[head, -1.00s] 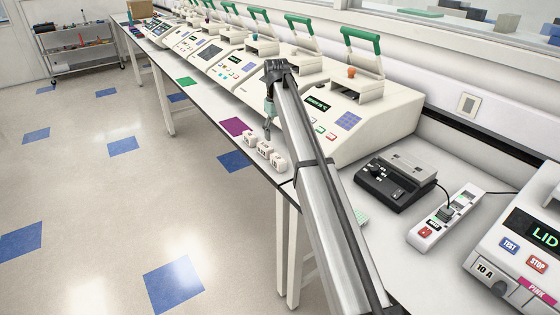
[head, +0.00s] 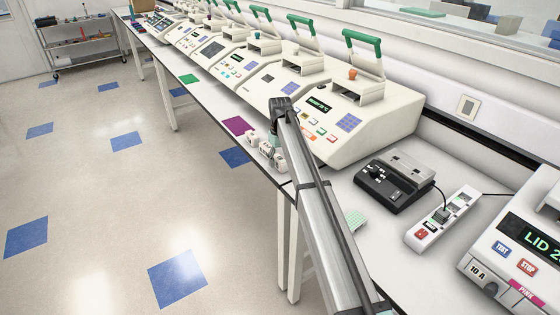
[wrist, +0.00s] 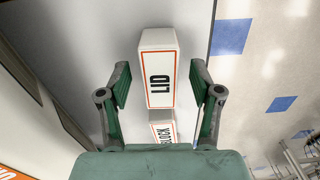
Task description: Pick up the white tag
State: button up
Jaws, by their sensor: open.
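In the wrist view a white tag (wrist: 158,68) with an orange border reads "LID". It is between the fingers of my gripper (wrist: 160,78), which are open, with a gap on either side. A second white tag (wrist: 162,131) reading "BLOCK" is partly hidden behind the green palm. In the head view a white tag (head: 253,138) and another tag (head: 280,162) are among several small white tags near the bench's front edge. My gripper is over this group there, its fingers largely hidden by my arm.
A purple square (head: 237,125) and a green square (head: 189,78) lie along the bench edge. A row of cream thermal cyclers (head: 345,125) with raised green-handled lids stands behind the tags. A dark grey device (head: 392,182) and a power strip (head: 440,220) are to the right.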

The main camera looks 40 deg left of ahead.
jog(key=shift+f, duration=0.2)
grip_shut()
jog(key=shift+r, duration=0.1)
